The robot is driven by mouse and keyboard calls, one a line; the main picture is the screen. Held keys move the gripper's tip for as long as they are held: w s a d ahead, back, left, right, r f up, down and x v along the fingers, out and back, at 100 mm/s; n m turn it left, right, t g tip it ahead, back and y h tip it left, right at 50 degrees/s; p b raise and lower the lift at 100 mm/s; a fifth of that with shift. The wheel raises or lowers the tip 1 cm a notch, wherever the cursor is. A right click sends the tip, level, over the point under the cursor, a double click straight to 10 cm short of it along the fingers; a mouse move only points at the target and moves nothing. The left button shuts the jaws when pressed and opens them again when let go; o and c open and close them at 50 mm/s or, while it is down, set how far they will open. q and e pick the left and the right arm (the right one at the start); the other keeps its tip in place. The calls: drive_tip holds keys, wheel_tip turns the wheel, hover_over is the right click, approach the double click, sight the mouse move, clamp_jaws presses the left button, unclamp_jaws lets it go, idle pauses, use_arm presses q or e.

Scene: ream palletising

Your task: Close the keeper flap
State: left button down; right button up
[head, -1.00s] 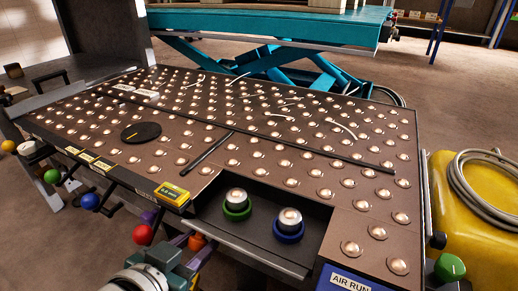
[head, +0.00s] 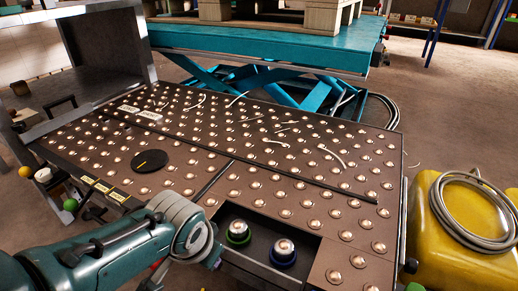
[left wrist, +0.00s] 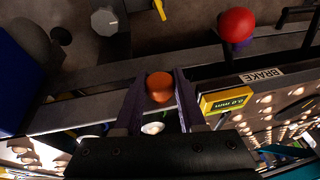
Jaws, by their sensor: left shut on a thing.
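An orange knob (left wrist: 160,86) sits at the table's front edge in the left wrist view. My left gripper (left wrist: 160,80) has its purple fingers on either side of the knob and is shut on it. In the head view my left forearm and wrist cover the gripper and knob. I cannot make out which part is the keeper flap. My right gripper is not in view.
The ball-studded table (head: 260,165) has a recess with green-ringed (head: 239,231) and blue-ringed (head: 283,252) knobs. A red knob (left wrist: 237,24) and yellow display (left wrist: 226,99) are near my left gripper. A yellow case (head: 450,225) stands right; a teal lift (head: 270,55) stands behind.

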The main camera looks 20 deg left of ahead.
use_arm(q)
drive_tip(key=shift+g, duration=0.4)
drive_tip(key=c, duration=0.5)
unclamp_jaws()
